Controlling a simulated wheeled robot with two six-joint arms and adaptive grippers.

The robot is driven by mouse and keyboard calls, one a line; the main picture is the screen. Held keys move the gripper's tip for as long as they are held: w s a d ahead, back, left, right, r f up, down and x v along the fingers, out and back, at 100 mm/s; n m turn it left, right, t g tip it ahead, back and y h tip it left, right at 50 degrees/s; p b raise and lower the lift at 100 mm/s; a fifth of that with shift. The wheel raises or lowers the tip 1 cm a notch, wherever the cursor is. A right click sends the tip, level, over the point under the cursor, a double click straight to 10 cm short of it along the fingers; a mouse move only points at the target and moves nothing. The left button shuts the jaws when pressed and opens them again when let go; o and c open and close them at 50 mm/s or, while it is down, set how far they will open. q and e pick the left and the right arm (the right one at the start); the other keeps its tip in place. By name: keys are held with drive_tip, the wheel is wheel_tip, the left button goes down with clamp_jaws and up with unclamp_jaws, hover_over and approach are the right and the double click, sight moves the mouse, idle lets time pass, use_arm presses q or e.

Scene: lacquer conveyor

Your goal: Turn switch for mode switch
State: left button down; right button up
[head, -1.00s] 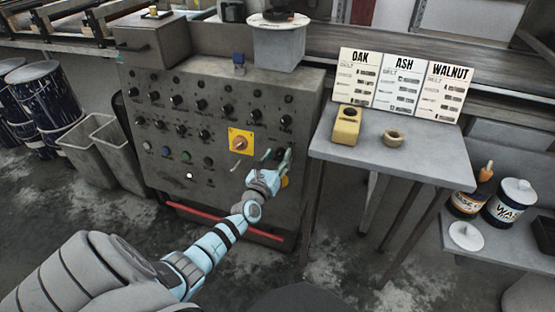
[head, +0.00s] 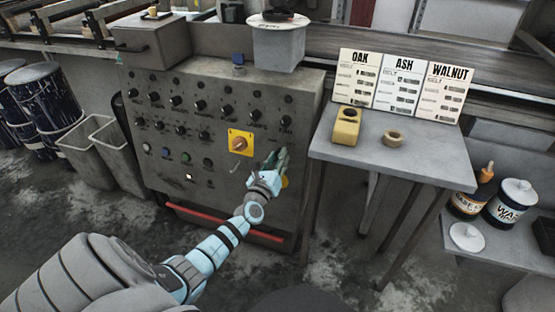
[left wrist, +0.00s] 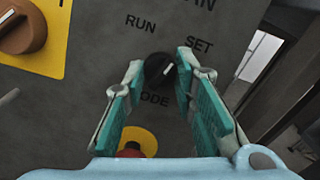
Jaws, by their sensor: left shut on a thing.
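The mode switch (left wrist: 160,70) is a round black knob with a white pointer line, between the printed words RUN and SET, with the partly covered MODE label below it. In the left wrist view its pointer leans up and right, toward SET. My left gripper (left wrist: 160,82) has its green-lined fingers on both sides of the knob and is shut on it. In the head view the left gripper (head: 275,160) is at the right side of the grey control panel (head: 215,190) and hides the switch. My right gripper is not in view.
An orange rotary switch on a yellow plate (head: 240,143) is just left of the gripper. A red button on a yellow disc (left wrist: 130,148) is below the knob. A small table (head: 420,160) with a yellow block and a ring stands to the right.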

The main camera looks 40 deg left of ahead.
use_arm(q)
drive_tip(key=shift+n+y, duration=0.3)
drive_tip(key=shift+n, duration=0.7)
drive_tip(key=shift+d+n+y+b, duration=0.1)
drive_tip(key=shift+n+y+b, duration=0.2)
drive_tip(key=shift+n, duration=0.7)
drive_tip(key=shift+n+g, duration=0.4)
drive_tip(key=shift+n, duration=1.6)
drive_tip(key=shift+w+d+n+g+y, duration=0.1)
drive_tip(key=shift+n+g+y, duration=0.3)
drive_tip(key=shift+n, duration=1.2)
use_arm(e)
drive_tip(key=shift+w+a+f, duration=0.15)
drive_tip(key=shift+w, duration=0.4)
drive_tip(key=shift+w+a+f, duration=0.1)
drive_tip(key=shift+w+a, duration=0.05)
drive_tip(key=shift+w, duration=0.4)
use_arm(q)
drive_tip(key=shift+r, duration=0.1)
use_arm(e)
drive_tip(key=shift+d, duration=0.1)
